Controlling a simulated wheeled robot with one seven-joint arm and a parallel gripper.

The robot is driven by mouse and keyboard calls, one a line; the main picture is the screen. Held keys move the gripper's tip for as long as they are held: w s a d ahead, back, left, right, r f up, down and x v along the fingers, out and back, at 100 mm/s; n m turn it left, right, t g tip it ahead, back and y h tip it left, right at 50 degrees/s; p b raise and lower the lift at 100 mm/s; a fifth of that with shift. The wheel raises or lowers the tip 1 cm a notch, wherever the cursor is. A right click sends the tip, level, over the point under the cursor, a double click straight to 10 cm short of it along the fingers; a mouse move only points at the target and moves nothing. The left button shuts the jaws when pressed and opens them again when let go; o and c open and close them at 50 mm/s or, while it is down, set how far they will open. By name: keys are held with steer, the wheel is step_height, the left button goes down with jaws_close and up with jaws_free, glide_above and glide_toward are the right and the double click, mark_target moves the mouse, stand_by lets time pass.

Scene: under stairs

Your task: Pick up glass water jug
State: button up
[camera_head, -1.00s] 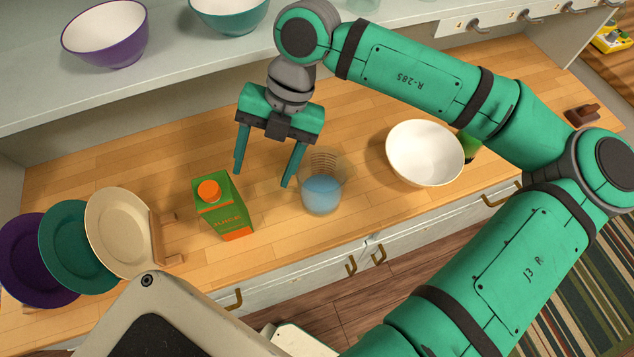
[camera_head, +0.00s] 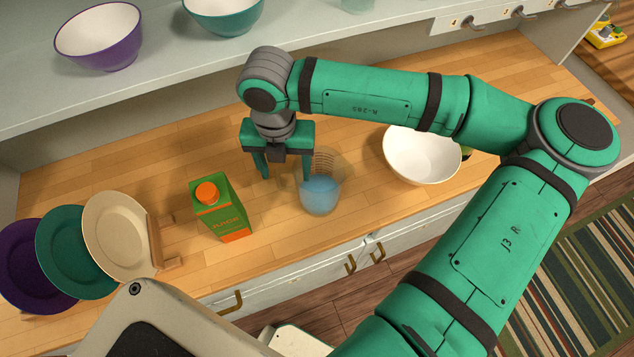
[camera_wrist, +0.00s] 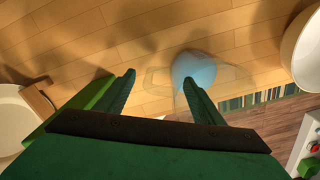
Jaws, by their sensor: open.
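The glass water jug (camera_head: 321,192) is clear, with blue water in its lower part and measuring marks on its side. It stands upright on the wooden counter, between the juice carton and the white bowl. My gripper (camera_head: 285,178) is open and pointing down, at the jug's left and back side. Its right finger overlaps the jug's glass in the head view; I cannot tell whether they touch. In the wrist view the jug (camera_wrist: 222,76) lies ahead and right of centre, and the right finger of my gripper (camera_wrist: 160,88) covers part of the water. Nothing is held.
A green and orange juice carton (camera_head: 222,213) stands close on the left. A white bowl (camera_head: 421,158) is on the right. Plates in a rack (camera_head: 115,235) stand at far left. A shelf with bowls (camera_head: 98,38) overhangs the back. The counter's front edge is near the jug.

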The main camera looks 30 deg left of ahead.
mark_target(288, 188)
steer(key=shift+s+f, duration=0.2)
steer(key=shift+f, duration=2.6)
jaws_close()
